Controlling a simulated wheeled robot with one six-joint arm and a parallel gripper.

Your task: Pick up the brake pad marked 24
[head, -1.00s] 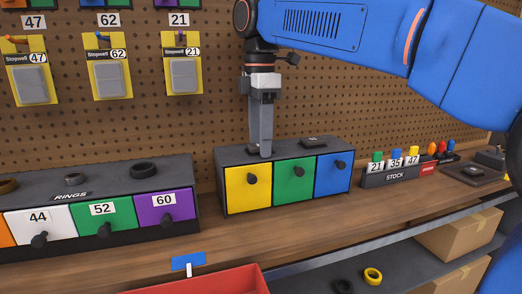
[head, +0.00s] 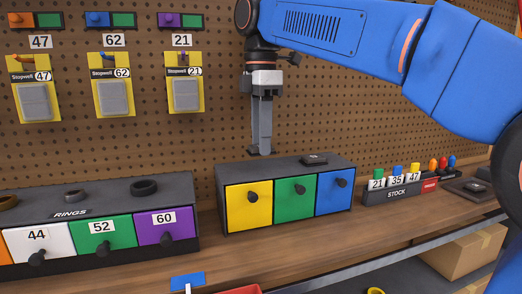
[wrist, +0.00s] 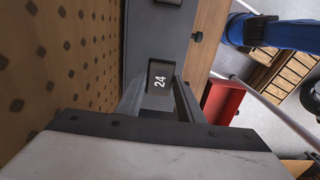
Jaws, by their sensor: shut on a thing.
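The brake pad marked 24 (wrist: 160,78) is a small dark block with a white label, between my fingertips in the wrist view. In the head view the pad (head: 261,151) is a thin dark shape at the tips of my gripper (head: 262,148). My gripper is shut on it and points down. It holds the pad a little above the grey top of the drawer cabinet (head: 238,175), toward the back left. A second dark pad (head: 314,159) lies on the cabinet top to the right; its label is too small to read.
The cabinet has yellow, green and blue drawers with black knobs. A rings cabinet (head: 105,205) stands left. A stock rack (head: 400,193) stands right. A pegboard (head: 220,80) with hanging packs (head: 186,95) rises close behind.

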